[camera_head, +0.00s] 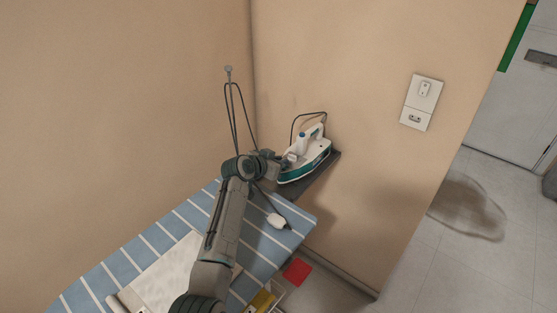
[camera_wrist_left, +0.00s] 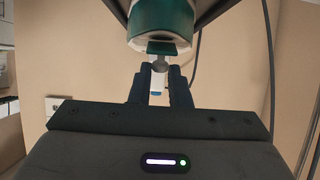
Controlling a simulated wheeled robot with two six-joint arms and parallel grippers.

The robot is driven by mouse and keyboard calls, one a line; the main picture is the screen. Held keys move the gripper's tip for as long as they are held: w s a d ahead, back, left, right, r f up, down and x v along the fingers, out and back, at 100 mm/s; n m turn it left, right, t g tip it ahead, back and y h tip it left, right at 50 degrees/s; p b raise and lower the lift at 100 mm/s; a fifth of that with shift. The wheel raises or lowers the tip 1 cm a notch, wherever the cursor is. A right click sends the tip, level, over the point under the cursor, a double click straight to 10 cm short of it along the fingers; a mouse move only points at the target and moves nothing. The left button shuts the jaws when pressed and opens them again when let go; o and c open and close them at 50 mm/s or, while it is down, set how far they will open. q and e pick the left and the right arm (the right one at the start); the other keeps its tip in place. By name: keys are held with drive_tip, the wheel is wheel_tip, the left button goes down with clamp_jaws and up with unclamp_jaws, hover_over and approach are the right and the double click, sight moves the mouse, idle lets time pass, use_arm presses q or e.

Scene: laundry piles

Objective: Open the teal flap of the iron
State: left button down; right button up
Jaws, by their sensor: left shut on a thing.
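The white and teal iron (camera_head: 306,157) rests on the dark end plate of the ironing board. In the left wrist view its teal and white body (camera_wrist_left: 162,18) fills the top middle. A small dark teal flap (camera_wrist_left: 162,47) shows below that body, with a grey rounded piece under it. My left gripper (camera_head: 285,163) is at the iron's left end. In the wrist view its two dark fingers (camera_wrist_left: 158,78) are close together on a small part of the iron, apparently the flap; the exact contact is hard to see. My right gripper is not in view.
A cord hangs on a stand (camera_head: 229,75) behind. Walls stand close behind and right of the iron. A red item (camera_head: 297,271) lies below.

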use_arm(q)
drive_tip(key=g+p, duration=0.1)
drive_tip(key=p, duration=0.1)
drive_tip(key=w+r+g+y+p, duration=0.1)
drive_tip(key=p, duration=0.1)
drive_tip(key=shift+d+r+g, duration=0.2)
drive_tip(key=shift+d+g, duration=0.1)
drive_tip(key=shift+d, duration=0.05)
drive_tip(key=shift+w+d+g+y+p, duration=0.15)
drive_tip(key=shift+w+g+y+p, duration=0.1)
drive_tip(key=shift+g+y+p, duration=0.45)
drive_tip(key=shift+w+d+f+g+y+p, duration=0.1)
drive_tip(key=shift+w+d+g+y+p, duration=0.1)
drive_tip(key=shift+w+g+y+p, duration=0.25)
drive_tip(key=shift+s+g, duration=0.1)
drive_tip(key=shift+g, duration=0.15)
drive_tip(key=c, duration=1.4)
unclamp_jaws()
drive_tip(key=shift+b+v, duration=1.3)
drive_tip(key=shift+v, duration=4.05)
drive_tip(key=shift+o, duration=0.2)
drive_tip(key=shift+d, duration=0.1)
